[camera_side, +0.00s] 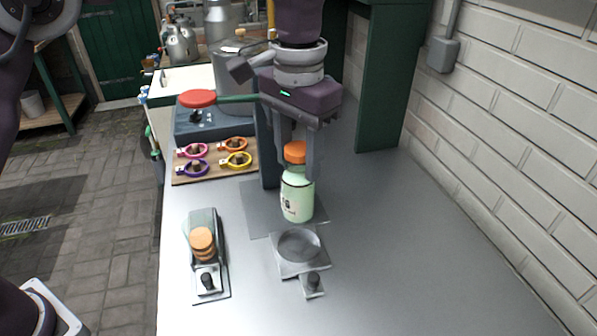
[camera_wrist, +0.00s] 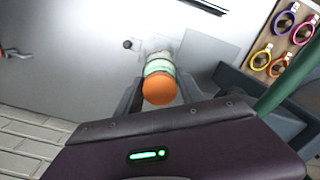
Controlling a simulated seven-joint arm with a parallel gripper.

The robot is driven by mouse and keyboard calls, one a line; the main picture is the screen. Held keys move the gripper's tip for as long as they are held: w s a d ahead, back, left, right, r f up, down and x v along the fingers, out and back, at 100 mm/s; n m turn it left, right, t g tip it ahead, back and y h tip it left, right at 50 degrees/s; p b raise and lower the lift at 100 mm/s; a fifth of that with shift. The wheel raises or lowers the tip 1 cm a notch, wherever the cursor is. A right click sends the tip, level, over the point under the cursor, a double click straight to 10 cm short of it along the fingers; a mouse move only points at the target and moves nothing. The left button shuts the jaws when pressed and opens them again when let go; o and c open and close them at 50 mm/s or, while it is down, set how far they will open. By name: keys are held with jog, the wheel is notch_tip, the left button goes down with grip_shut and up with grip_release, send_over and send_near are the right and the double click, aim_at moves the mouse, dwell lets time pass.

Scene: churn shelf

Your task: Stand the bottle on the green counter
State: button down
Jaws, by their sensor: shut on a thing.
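The bottle (camera_side: 297,197) is pale green with an orange cap, and a dark mark shows on its side. My gripper (camera_side: 296,170) points down and is shut on the bottle near its neck, holding it upright. In the wrist view the orange cap (camera_wrist: 159,88) lies between the two fingers. The bottle's base is over or on a flat grey plate (camera_side: 258,210), behind a round dish; I cannot tell whether it touches. The worktop (camera_side: 420,250) looks grey; I cannot make out a clearly green counter.
The square-based dish (camera_side: 299,245) with a small black knob is in front. A tray with stacked orange discs (camera_side: 202,240) is left. Coloured rings (camera_side: 238,159) lie on a wooden board. A dark green upright panel (camera_side: 385,80) and brick wall stand right. The right worktop is clear.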

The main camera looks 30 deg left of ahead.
jog(key=shift+r, duration=0.55)
jog(key=s+d+r+m, duration=0.25)
jog(key=s+m, duration=0.35)
jog(key=s, duration=0.9)
jog(key=s+a+f+m, duration=0.2)
jog(key=s+m, duration=0.1)
jog(key=s, duration=0.5)
jog(key=s+a+f+m, duration=0.1)
jog(key=s+a+m, duration=0.15)
jog(key=s, duration=0.45)
notch_tip(320, 180, down, 9)
jog(key=d, duration=0.1)
jog(key=shift+s, duration=0.1)
jog(key=shift+f, duration=0.6)
